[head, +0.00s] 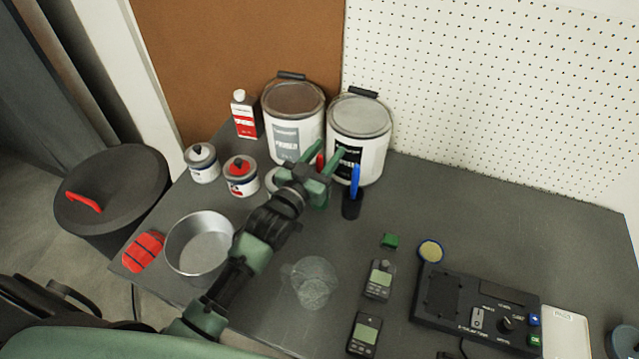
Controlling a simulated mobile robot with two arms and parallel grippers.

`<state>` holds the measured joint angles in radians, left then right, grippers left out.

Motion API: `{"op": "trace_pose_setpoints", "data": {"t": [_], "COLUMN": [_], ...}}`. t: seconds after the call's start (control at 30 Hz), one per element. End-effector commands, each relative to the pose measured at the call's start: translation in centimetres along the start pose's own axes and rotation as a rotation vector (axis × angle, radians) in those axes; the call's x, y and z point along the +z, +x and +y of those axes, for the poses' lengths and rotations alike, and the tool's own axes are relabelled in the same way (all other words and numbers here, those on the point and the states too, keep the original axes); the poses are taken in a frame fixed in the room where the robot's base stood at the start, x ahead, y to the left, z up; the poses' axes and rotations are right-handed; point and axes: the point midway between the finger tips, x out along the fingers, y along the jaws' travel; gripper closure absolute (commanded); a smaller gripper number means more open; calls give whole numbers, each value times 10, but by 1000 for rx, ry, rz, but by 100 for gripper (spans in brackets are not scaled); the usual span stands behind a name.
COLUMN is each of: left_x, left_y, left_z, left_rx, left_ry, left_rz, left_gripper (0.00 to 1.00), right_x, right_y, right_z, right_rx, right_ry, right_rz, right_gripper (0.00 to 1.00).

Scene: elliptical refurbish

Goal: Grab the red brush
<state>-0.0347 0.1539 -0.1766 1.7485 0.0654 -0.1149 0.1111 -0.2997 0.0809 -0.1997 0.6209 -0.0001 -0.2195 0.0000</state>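A narrow red piece (320,161), which looks like the red brush's handle, shows between the fingers of my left gripper (325,156), in front of the paint buckets. The rest of it is hidden by the gripper. The two green fingers stand apart, one on each side of the red piece in the picture. I cannot tell whether they touch it. A blue-handled brush (355,180) stands upright in a black cup (352,206) just right of the gripper. My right gripper is not in view.
Two large paint buckets (293,108) (360,123) stand behind the gripper. Small cans (202,165) (240,178), a red-and-white bottle (245,118), a metal bowl (200,243) and a red striped item (143,251) are left. Meters (379,280) and a black device (470,305) lie right.

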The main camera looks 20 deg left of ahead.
Motion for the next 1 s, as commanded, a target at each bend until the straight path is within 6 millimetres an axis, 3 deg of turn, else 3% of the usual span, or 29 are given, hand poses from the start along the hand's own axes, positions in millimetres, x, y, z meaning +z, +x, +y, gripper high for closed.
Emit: {"op": "trace_pose_setpoints", "data": {"t": [0.03, 0.13, 0.17, 1.0], "left_x": [0, 0, 0, 1], "left_y": [0, 0, 0, 0], "left_z": [0, 0, 0, 0], "left_rx": [0, 0, 0, 0], "left_ry": [0, 0, 0, -1], "left_rz": [0, 0, 0, -2], "left_gripper": [70, 98, 100, 100], "right_x": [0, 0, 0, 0], "right_y": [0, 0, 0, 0], "right_z": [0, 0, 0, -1], "right_rx": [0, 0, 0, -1], "right_ry": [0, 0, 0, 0], "right_rz": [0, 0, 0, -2], "right_gripper": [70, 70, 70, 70]}}
